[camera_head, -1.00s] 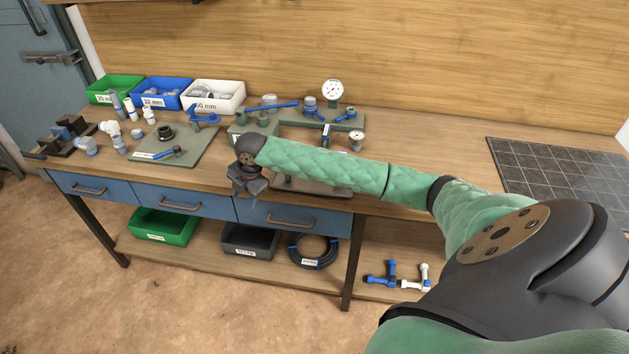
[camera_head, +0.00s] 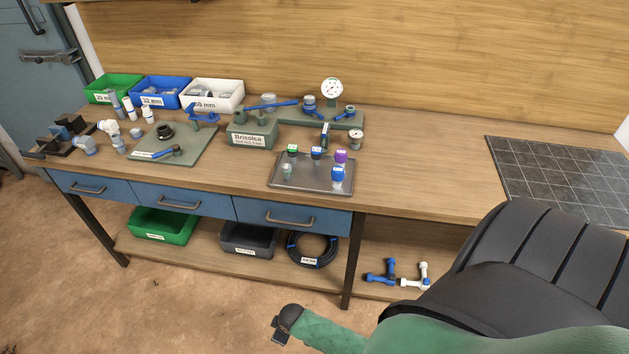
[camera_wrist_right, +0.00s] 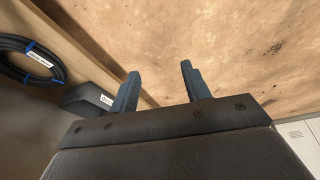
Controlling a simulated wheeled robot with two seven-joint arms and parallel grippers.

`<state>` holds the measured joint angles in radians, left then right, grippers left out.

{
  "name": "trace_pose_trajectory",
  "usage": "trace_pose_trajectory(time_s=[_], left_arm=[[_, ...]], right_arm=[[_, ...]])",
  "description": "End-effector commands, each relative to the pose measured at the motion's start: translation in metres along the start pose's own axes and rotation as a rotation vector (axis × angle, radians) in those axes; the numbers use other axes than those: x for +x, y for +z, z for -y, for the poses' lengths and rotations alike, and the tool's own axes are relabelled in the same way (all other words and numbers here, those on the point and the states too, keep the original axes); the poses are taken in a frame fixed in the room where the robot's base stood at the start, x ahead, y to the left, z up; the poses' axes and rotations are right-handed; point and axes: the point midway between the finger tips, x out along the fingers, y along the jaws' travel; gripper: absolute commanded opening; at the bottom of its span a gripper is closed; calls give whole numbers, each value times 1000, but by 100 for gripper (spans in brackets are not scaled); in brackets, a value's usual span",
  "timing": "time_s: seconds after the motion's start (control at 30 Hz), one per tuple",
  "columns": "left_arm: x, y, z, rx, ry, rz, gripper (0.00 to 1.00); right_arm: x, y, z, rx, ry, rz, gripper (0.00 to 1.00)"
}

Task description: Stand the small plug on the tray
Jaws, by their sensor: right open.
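The grey metal tray (camera_head: 312,184) lies on the bench near its front edge. Several small labelled plugs stand on it: a green-topped one (camera_head: 292,151), a dark blue one (camera_head: 316,153), a purple one (camera_head: 341,157) and a larger blue one (camera_head: 338,174). A small grey-green piece (camera_head: 286,172) is at the tray's front left; I cannot tell which piece is the small plug. My right gripper (camera_head: 277,334) hangs low in front of the bench, away from the tray. In the right wrist view its fingers (camera_wrist_right: 160,78) are apart and empty. My left gripper is out of view.
A green Brisolca block (camera_head: 252,134) stands behind the tray's left. A pressure gauge (camera_head: 332,90) stands behind it. A dark grid mat (camera_head: 560,178) lies at the right, with bare bench between. A hose coil (camera_head: 313,250) and bins sit on the lower shelf.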

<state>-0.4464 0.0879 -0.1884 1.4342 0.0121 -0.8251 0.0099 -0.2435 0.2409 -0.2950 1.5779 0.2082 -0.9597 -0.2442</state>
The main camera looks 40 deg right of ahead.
Motion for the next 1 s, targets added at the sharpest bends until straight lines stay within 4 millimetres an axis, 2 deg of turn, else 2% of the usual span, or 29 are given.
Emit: trace_pose_trajectory(time_s=[0.03, 0.1, 0.2, 0.33, 0.4, 0.5, 1.0], left_arm=[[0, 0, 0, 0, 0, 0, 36], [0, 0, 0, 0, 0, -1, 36], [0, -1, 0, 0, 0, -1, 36], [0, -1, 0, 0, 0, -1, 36], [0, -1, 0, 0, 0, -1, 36], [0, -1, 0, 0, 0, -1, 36], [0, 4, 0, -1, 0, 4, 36]], right_arm=[[15, 37, 22, 63, -3, 34, 47], [31, 80, 45, 144, 6, 69, 47], [45, 132, 74, 233, 18, 112, 47], [54, 175, 99, 302, 29, 149, 47], [56, 186, 106, 321, 33, 158, 47], [57, 193, 110, 332, 35, 164, 47], [57, 192, 109, 330, 35, 164, 47]])
